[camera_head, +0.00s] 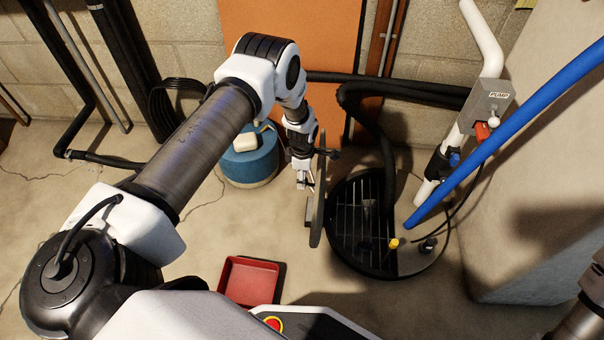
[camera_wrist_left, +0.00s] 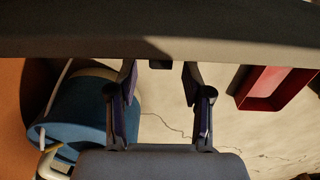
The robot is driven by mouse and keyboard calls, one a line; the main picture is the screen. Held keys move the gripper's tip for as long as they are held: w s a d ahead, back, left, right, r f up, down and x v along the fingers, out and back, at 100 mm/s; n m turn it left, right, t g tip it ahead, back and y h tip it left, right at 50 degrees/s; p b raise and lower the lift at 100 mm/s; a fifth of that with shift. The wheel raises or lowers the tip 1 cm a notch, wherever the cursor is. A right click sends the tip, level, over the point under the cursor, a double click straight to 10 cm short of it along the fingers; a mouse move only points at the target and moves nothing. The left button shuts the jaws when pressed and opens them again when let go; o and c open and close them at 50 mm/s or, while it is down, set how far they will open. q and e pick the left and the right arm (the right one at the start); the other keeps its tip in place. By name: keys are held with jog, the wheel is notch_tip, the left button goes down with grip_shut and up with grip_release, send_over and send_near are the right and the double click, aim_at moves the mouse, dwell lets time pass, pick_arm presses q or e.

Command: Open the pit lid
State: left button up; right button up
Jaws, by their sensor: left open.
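The pit (camera_head: 341,255) is a round, dark-rimmed opening in the floor. A grate and pipes show inside it. The lid (camera_head: 318,212) is a dark disc standing nearly upright at the pit's left side, seen almost edge-on. In the left wrist view the lid (camera_wrist_left: 160,32) is a dark band across the top, with a small block on its lower edge. My left gripper (camera_head: 309,181) is at the lid's left face. Its two fingers (camera_wrist_left: 160,72) are apart, with nothing between them. Whether they touch the lid is unclear. My right gripper is out of view.
A blue round container (camera_head: 250,168) stands behind and left of the lid. A red tray (camera_head: 248,281) lies on the floor in front. A blue pipe (camera_head: 500,140) and a white pump pipe (camera_head: 462,130) come down at the pit's right. Bare floor lies to the left.

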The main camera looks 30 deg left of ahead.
pick_arm(q)
notch_tip(320, 180, up, 11)
dwell(0.5)
